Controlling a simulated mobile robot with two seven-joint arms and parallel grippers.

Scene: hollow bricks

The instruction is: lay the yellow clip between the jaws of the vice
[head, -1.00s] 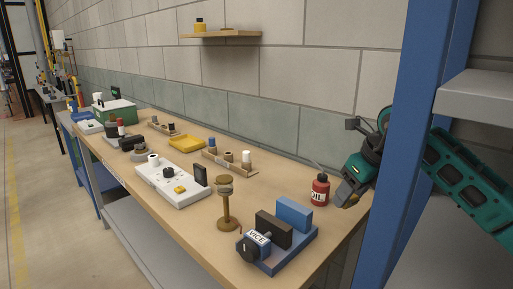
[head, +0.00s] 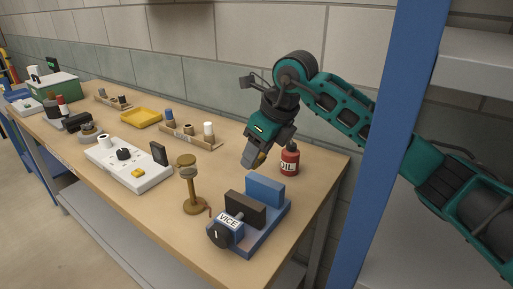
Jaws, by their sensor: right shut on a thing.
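The vice (head: 269,226) stands at the near end of the bench, with a blue base, a label and a dark round knob at its front. Its dark jaw (head: 244,209) and blue jaw (head: 266,190) stand apart, with a gap between them. My right gripper (head: 254,159) is above the bench behind the vice, pointing down. It is shut on a small yellow-brown piece (head: 262,157), which looks like the yellow clip; the fingers hide most of it. My left gripper is not in view.
A red oil bottle (head: 290,162) stands just right of my right gripper. A blue post (head: 385,150) rises at the right.

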